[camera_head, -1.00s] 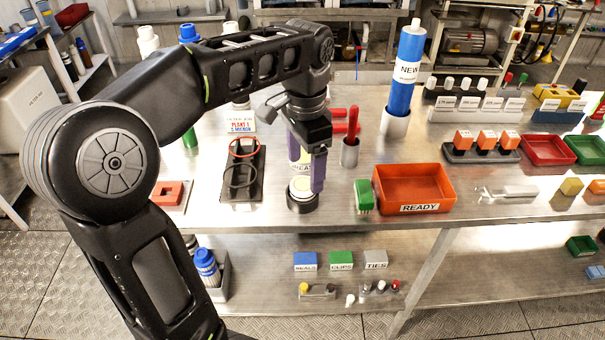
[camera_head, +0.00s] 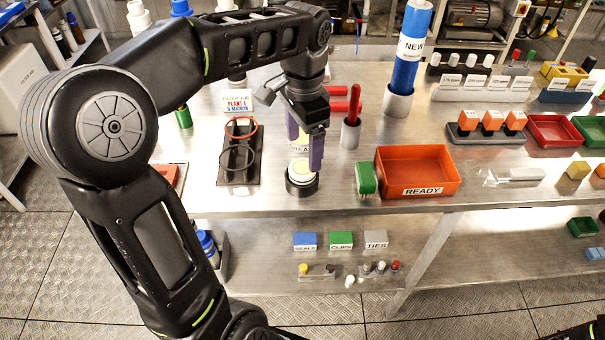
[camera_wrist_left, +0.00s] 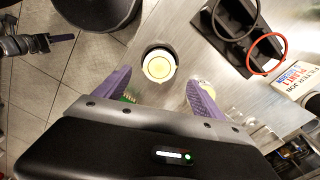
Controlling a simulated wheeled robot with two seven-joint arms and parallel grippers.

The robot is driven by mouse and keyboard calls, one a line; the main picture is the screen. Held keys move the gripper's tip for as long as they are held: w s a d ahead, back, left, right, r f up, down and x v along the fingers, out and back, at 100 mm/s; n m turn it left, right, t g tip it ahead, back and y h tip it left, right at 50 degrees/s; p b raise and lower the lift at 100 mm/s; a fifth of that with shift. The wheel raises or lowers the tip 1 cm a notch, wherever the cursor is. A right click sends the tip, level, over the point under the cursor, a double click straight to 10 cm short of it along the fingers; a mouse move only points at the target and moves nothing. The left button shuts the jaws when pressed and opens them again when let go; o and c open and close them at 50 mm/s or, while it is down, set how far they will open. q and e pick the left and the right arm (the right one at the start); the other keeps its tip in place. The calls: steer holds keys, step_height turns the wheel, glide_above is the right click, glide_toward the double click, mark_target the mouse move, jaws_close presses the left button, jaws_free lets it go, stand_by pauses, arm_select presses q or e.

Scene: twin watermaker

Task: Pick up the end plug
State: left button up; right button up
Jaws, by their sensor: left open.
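The end plug (camera_head: 301,170), a short white piece with a pale cream top, sits upright in a black ring-shaped holder (camera_head: 302,188) near the bench's front edge. My left gripper (camera_head: 305,148) hangs above and slightly behind it, with purple fingers apart and nothing between them; one finger partly covers the plug's right side. In the left wrist view the plug (camera_wrist_left: 158,66) shows from above, between and ahead of the spread fingertips (camera_wrist_left: 160,80), apart from them. What seems to be my right gripper (camera_wrist_left: 45,42) shows small at the far left; its jaws are unclear.
A black tray (camera_head: 237,185) with a red and a black ring lies left of the plug. A green brush-like block (camera_head: 366,178) and the orange READY bin (camera_head: 416,152) stand to the right.

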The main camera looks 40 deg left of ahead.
mark_target(303, 167)
arm_select(q)
step_height(303, 167, down, 5)
steer(key=shift+s+f, duration=0.1)
stand_by(0.5)
steer(key=shift+c, duration=0.2)
steer(key=c, duration=1.6)
step_height(303, 167, up, 10)
steer(key=shift+r+p, duration=0.1)
steer(key=shift+p, duration=0.7)
